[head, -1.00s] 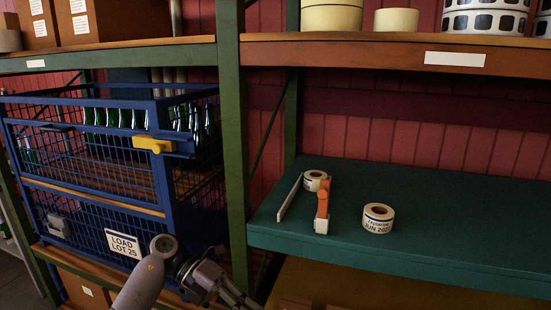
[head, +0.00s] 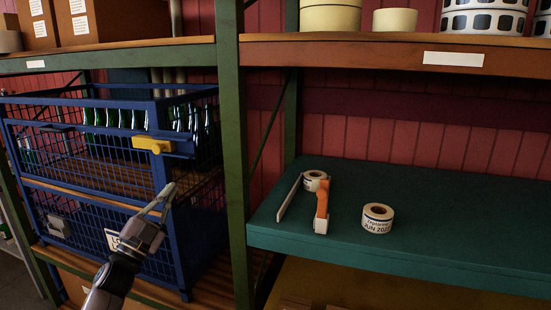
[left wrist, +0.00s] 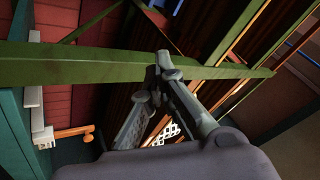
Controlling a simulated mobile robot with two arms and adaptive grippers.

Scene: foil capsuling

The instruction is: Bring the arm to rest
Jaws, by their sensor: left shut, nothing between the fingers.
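My left gripper (head: 165,196) is in front of the blue wire cage (head: 168,225), its fingers pointing up and slightly right in the head view. The fingers are shut and hold nothing. In the left wrist view the gripper (left wrist: 163,65) shows its closed fingers in front of a green rack beam (left wrist: 100,68). My left arm comes in from the bottom left and partly covers the white label on the cage. My right gripper is in neither view.
The cage holds several green bottles (head: 205,120) and has a yellow latch (head: 153,145). A green post (head: 232,150) stands right of the gripper. Beyond it, a teal shelf (head: 450,220) carries an orange-handled tool (head: 321,205) and two label rolls (head: 377,220).

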